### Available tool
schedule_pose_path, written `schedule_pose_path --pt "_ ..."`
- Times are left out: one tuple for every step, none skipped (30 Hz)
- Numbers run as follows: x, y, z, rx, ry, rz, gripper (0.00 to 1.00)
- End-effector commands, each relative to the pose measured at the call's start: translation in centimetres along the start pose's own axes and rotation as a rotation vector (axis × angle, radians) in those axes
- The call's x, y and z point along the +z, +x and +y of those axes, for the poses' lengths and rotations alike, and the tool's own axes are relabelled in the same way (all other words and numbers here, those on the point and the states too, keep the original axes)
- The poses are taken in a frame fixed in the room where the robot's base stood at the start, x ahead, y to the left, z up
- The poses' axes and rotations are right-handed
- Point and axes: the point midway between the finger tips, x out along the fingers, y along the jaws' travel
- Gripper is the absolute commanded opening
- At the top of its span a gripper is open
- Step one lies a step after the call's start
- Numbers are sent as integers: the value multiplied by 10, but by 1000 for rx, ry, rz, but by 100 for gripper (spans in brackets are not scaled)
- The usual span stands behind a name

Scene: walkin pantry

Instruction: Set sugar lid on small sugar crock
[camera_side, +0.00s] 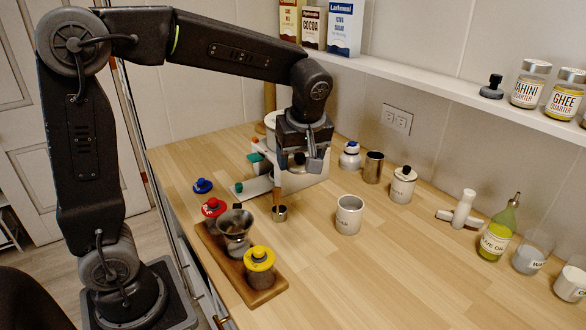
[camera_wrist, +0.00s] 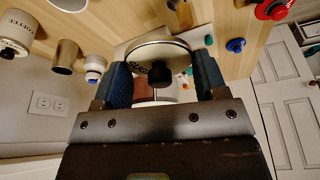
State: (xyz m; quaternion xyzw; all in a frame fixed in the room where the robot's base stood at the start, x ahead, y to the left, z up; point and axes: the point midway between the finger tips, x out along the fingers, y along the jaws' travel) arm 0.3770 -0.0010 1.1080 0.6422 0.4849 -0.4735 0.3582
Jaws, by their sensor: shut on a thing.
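My gripper (camera_side: 304,163) is above the back of the counter, over a white appliance. In the wrist view, my gripper (camera_wrist: 160,82) is shut on a round pale lid with a black knob, the sugar lid (camera_wrist: 153,50), held between its two blue-grey fingers. In the side view the lid is mostly hidden by the fingers. The small sugar crock (camera_side: 348,217) is a white, open-topped crock with dark lettering too small to read surely. It stands upright on the counter, right of and nearer the camera than my gripper, apart from the lid. I cannot make the crock out in the wrist view.
A lidded coffee crock (camera_side: 402,187), steel cup (camera_side: 373,168) and blue-topped shaker (camera_side: 350,157) stand behind the crock. A scoop (camera_side: 279,212) lies to its left. A wooden board (camera_side: 267,292) holds jars and a funnel. Clear counter lies in front of the crock.

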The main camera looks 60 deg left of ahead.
Motion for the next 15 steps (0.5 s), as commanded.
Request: schedule_pose_path --pt "2 1 12 -2 2 -1 43" --pt "3 2 20 -2 3 -1 43" --pt "5 4 32 -2 5 -1 43" --pt "6 5 41 -2 5 -1 43" --pt "8 7 50 -3 4 -1 43" --pt "11 10 61 -3 4 -1 43" --pt "13 11 69 -3 5 -1 43" --pt "16 13 77 -3 4 -1 43" --pt "18 16 86 -2 3 -1 43" --pt "20 17 92 -1 2 -1 43" --pt "23 19 98 -1 3 -1 43" --pt "25 21 104 -1 3 -1 43" --pt "27 22 108 0 2 0 43" --pt "28 24 112 -1 2 -1 43" --pt "29 25 115 -1 0 0 43"
